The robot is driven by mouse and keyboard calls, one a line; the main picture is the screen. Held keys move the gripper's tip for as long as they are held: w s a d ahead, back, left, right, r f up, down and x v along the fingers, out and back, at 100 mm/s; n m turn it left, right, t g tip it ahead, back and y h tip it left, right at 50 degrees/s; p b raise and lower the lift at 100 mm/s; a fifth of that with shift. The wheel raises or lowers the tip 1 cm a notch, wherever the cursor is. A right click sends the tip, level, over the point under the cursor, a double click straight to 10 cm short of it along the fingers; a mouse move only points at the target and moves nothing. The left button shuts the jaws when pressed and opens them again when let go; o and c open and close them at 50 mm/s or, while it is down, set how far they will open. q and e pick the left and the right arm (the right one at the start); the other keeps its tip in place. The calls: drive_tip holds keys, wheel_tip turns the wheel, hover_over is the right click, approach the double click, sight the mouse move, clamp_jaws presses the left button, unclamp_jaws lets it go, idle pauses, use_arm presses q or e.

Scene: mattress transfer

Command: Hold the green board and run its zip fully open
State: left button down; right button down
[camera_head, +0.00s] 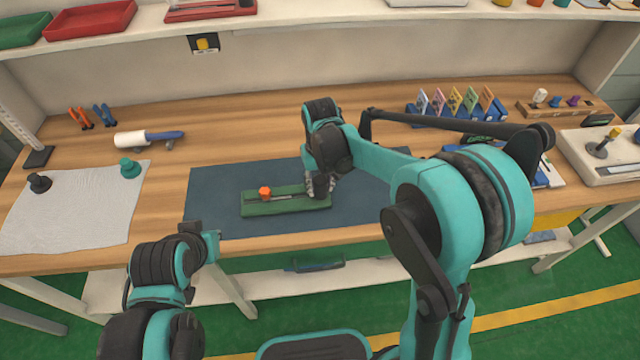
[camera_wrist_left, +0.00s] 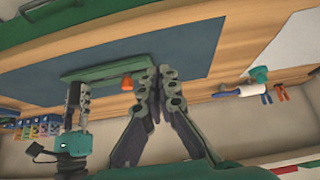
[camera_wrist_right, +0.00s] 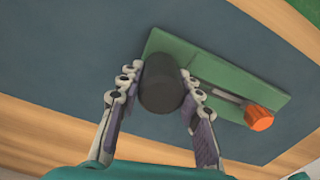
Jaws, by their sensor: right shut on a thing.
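The green board (camera_head: 285,207) lies flat on the dark blue mat and carries a pale zip track. An orange knob (camera_head: 265,192) stands near the track's left end. The knob also shows in the right wrist view (camera_wrist_right: 258,117) and left wrist view (camera_wrist_left: 127,82). My right gripper (camera_head: 320,188) is shut on a dark round post (camera_wrist_right: 161,84) at the board's right end; its fingers hide that end in the head view. My left gripper (camera_head: 213,243) is low at the table's front edge, left of the board and apart from it. In the left wrist view its fingers are together and empty.
The mat (camera_head: 220,185) has clear room left of the board. A white cloth (camera_head: 75,210) with a teal knob (camera_head: 130,168) and a dark knob lies at the left. A white roller (camera_head: 132,139) lies behind it. Colored cards (camera_head: 455,102) stand at the back right.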

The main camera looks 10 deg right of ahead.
use_arm(q)
drive_tip(key=c, duration=1.6)
unclamp_jaws()
drive_tip(key=shift+c, duration=0.2)
drive_tip(key=o, duration=0.3)
drive_tip(key=shift+w+d+r+m, duration=0.15)
drive_tip(key=shift+w+r+m, duration=0.15)
drive_tip(key=shift+m, duration=0.1)
wheel_tip(320, 180, up, 3)
drive_tip(key=m+g, duration=0.7)
drive_tip(key=m, duration=1.2)
hover_over(265, 191)
wheel_tip(265, 191, down, 11)
drive_tip(key=shift+f, duration=0.1)
drive_tip(key=shift+c, duration=0.3)
clamp_jaws()
